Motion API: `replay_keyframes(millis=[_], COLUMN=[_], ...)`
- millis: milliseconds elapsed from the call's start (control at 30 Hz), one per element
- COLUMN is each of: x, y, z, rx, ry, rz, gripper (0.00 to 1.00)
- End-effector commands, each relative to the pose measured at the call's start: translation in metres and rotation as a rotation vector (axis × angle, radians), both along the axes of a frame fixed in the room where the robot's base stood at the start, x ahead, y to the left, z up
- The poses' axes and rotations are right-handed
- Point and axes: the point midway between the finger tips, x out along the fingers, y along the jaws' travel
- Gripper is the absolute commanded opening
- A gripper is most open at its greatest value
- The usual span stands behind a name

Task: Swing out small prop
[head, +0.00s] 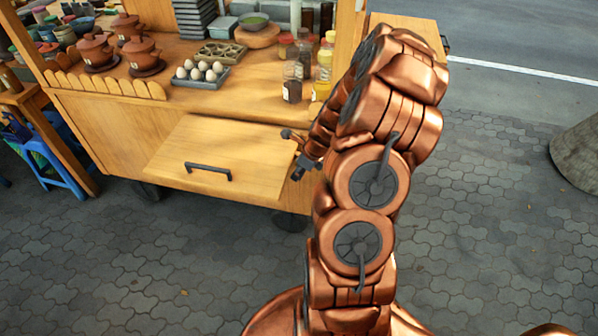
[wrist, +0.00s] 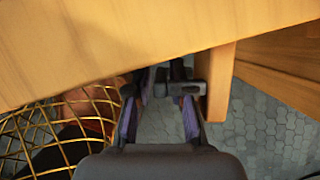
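The small prop (wrist: 220,82) is a wooden piece below the wooden panel in the wrist view, with a short dark handle (wrist: 187,88) on its left side. My gripper (wrist: 160,85) is at that handle. Its two purple-lined fingers stand apart, with paving showing between them. Dark parts overlap at the fingertips, so contact with the handle is unclear. In the head view my gripper (head: 300,160) is at the right edge of the cart's flap (head: 215,150), which has a black bar handle (head: 208,171). The prop is hidden there.
The flap covers the top of the wrist view. A yellow wire basket (wrist: 55,130) lies left of my gripper. The cart top holds clay pots (head: 95,50), an egg tray (head: 200,75) and bottles (head: 292,82). Paving right of the cart is clear.

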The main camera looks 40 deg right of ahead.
Motion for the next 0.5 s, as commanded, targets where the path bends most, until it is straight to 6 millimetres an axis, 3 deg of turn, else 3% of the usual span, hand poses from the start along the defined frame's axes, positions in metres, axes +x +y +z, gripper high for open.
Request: replay_keyframes(millis=[267, 500], x=[-0.006, -0.018], y=[-0.002, -0.008], z=[0.016, 0.048], rx=[0.000, -0.004], ry=[-0.001, -0.002], rz=[0.000, -0.003], gripper=[0.22, 0.22])
